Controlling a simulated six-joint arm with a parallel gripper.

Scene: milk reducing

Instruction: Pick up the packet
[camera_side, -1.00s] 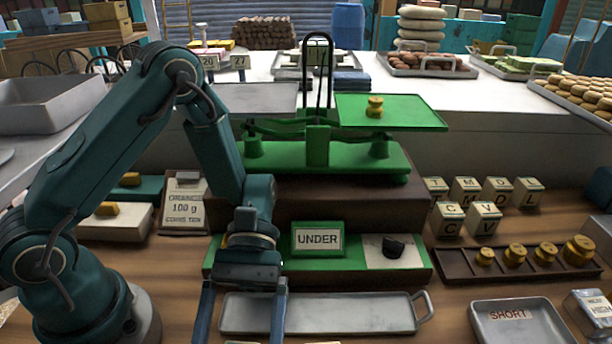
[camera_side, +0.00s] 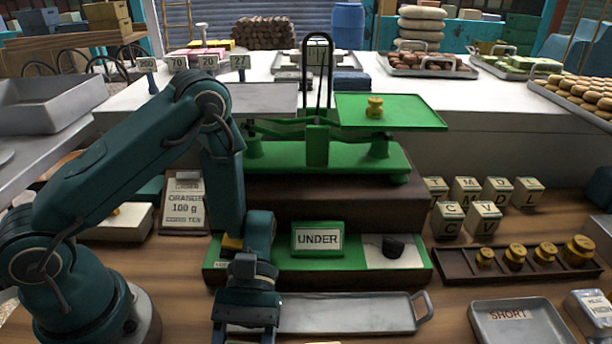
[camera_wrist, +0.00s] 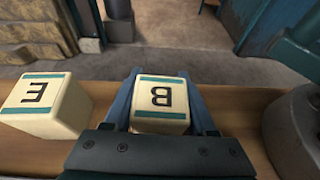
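My gripper (camera_wrist: 160,78) is open, with its two blue fingers apart. In the wrist view a cream block marked B (camera_wrist: 162,105) shows between the fingers; I cannot tell whether they touch it. A similar block marked E (camera_wrist: 45,105) stands to the left, outside the fingers. In the side view my gripper (camera_side: 246,326) is low at the front, its fingertips cut off by the bottom edge. No item is clearly labelled as the packet, so I cannot tell which thing it is.
A metal tray (camera_side: 350,324) lies beside my gripper. Behind it stands a green scale (camera_side: 320,158) with a brass weight (camera_side: 375,107) on its right pan.

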